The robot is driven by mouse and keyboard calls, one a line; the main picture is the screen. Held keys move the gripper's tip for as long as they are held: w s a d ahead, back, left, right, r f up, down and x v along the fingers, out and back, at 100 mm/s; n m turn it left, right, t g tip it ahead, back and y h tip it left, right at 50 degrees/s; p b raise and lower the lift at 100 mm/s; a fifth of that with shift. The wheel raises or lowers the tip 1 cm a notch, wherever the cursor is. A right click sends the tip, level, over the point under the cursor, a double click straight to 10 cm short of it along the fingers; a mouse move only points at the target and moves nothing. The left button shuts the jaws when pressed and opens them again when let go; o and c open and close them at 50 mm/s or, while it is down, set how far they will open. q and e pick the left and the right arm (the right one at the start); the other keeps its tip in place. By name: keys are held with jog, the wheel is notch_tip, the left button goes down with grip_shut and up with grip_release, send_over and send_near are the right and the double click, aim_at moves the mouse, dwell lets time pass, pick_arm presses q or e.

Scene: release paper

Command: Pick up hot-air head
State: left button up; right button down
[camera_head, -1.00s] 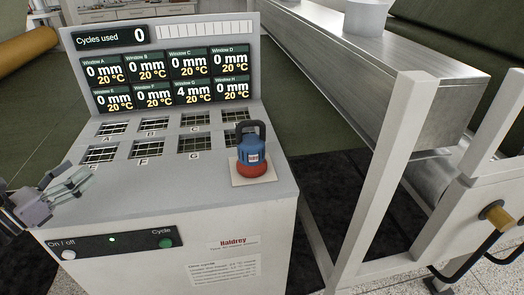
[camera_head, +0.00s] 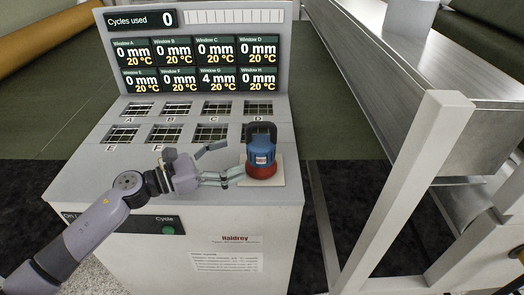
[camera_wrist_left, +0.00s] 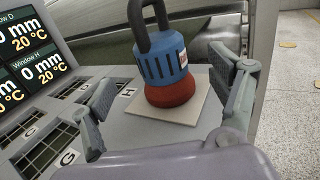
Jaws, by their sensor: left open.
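The hot-air head (camera_head: 261,153) is a blue body with a red base and a dark loop handle. It stands upright on a pale square pad (camera_head: 276,180) at the right side of the machine top. It also shows in the left wrist view (camera_wrist_left: 164,68), between and beyond the fingers. My left gripper (camera_head: 223,163) is open, just left of the head in the head view, with its fingers pointing toward it. In the left wrist view the open fingers (camera_wrist_left: 165,105) stand on either side, and no grip shows. My right gripper is not in view.
The machine top (camera_head: 95,178) has several gridded windows with letters. A display panel (camera_head: 195,60) rises behind them. A cycle button (camera_head: 168,230) is on the front. A metal conveyor frame (camera_head: 420,170) stands to the right, past a gap.

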aim_at(261, 145)
pick_arm(q)
jog(key=shift+x, duration=0.9)
jog(key=shift+p+x, duration=0.3)
jog(key=shift+x, duration=0.5)
jog(key=p+x, duration=0.1)
jog(key=x, duration=0.4)
jog(key=shift+w+d, duration=0.15)
jog(key=shift+d, duration=0.05)
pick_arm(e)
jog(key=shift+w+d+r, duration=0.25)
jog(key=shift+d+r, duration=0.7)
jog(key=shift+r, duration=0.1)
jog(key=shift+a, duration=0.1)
pick_arm(q)
jog(key=c, duration=0.4)
grip_shut()
jog(key=shift+r, duration=0.2)
